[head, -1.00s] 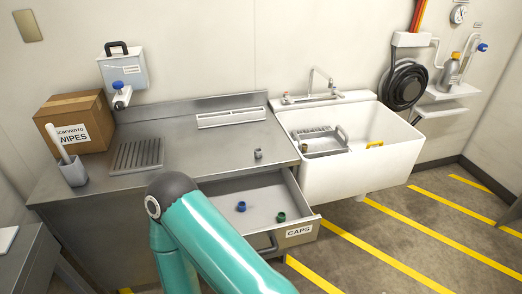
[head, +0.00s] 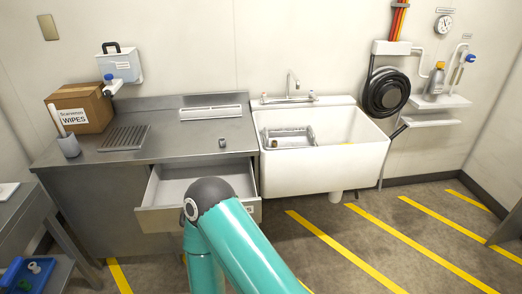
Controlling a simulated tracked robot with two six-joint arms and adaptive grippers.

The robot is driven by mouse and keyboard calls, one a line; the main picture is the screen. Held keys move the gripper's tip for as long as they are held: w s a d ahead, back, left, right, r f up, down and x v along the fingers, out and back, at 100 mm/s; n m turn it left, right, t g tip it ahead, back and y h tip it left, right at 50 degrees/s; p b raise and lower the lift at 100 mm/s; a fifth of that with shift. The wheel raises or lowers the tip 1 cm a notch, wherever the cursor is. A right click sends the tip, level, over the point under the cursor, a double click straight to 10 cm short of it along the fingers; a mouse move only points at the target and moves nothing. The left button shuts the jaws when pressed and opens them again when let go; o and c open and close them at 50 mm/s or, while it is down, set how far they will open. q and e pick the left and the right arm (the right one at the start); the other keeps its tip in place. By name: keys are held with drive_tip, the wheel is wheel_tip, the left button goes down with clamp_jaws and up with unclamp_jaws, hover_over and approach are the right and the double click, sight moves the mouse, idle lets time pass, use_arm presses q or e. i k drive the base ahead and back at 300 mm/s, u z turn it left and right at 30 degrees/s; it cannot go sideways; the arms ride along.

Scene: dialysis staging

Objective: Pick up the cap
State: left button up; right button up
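A small grey cylindrical piece (head: 222,142), possibly a cap, stands on the steel counter near its front right edge. Below it the drawer (head: 165,216) is pulled open.
The steel counter (head: 180,140) carries a wipes box (head: 82,108), a brush holder (head: 68,146) and a ribbed drain plate (head: 125,137). A white sink (head: 330,172) with a wire-handled tray (head: 288,137) adjoins on the right. A blue tray (head: 14,279) sits lower left.

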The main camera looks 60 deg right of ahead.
sight(222, 140)
drive_tip(key=k, duration=0.75)
drive_tip(key=z, duration=0.75)
drive_tip(key=i, duration=1.05)
